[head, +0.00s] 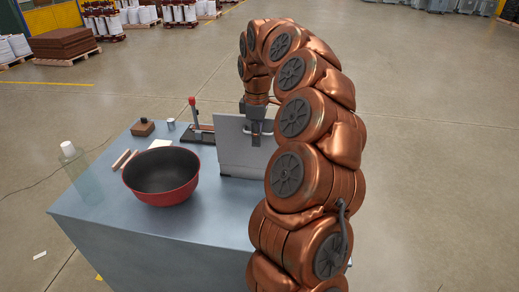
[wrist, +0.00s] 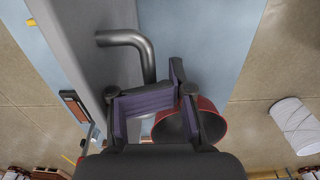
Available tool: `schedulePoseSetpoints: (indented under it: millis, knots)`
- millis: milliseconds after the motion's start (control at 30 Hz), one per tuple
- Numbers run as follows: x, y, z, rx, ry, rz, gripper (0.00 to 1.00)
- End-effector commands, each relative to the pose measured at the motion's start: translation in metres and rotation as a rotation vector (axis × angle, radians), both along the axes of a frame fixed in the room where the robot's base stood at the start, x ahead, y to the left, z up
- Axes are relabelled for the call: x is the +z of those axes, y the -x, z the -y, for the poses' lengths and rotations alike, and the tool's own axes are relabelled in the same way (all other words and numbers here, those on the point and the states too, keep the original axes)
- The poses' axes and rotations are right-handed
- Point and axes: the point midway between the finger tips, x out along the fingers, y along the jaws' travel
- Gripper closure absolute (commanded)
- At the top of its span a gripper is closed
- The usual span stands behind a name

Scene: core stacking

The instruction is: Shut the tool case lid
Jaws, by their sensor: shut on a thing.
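The tool case lid (head: 240,145) is a flat grey panel standing about upright on the blue-grey table in the head view. Its lower right part and most of the case body are hidden by my arm or too unclear to tell. In the wrist view the lid's grey face (wrist: 90,50) fills the upper left, with a bent metal handle (wrist: 125,38) sticking out from it. My gripper (wrist: 146,85) is shut on the handle, which runs down between its dark and purple fingers. In the head view my gripper (head: 257,125) is at the lid's upper edge.
A large red bowl (head: 162,190) stands left of the lid, close to it. A red-knobbed lever tool (head: 196,125) is behind it. The table's front left is clear.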

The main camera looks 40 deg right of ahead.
Motion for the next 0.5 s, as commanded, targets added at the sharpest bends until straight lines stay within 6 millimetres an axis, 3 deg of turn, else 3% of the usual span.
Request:
schedulePoseSetpoints:
  millis: [500]
  knots:
    - [0.0036,-0.0065,0.0069,-0.001,-0.001,-0.001,1.0]
